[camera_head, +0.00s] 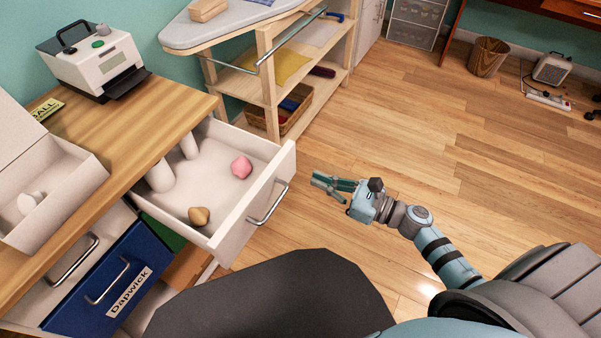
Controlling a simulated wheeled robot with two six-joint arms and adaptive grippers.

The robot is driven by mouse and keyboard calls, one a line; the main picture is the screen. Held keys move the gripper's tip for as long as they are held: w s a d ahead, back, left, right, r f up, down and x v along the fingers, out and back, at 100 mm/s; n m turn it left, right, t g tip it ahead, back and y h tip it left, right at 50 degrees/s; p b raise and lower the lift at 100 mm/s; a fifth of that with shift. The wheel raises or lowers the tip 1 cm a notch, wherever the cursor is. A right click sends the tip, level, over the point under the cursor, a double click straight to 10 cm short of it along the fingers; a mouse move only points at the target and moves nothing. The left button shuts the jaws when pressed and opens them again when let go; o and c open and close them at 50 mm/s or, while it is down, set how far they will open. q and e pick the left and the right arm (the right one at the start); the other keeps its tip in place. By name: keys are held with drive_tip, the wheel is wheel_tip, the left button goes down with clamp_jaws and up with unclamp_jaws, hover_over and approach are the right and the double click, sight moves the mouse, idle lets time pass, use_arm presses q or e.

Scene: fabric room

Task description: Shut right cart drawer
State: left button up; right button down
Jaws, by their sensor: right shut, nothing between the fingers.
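The right cart drawer (264,203) is white and pulled well out from under the wooden cart top (140,128). Its front carries a metal bar handle (268,203). Inside lie a pink lump (241,167), a tan lump (199,216) and white cylinders (160,176). My right gripper (322,183) is shut and empty, to the right of the drawer front and apart from it, over the floor. My left gripper is not in view.
A blue bin labelled Dapwick (88,292) and an open white box (62,200) are at the left. A label printer (95,62) stands on the cart top. An ironing-board shelf unit (270,75) stands behind. The wooden floor (470,150) to the right is mostly clear.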

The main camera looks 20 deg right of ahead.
sight(290, 168)
drive_tip(key=x, duration=0.5)
drive_tip(key=shift+w+a, duration=0.2)
drive_tip(key=shift+w, duration=0.1)
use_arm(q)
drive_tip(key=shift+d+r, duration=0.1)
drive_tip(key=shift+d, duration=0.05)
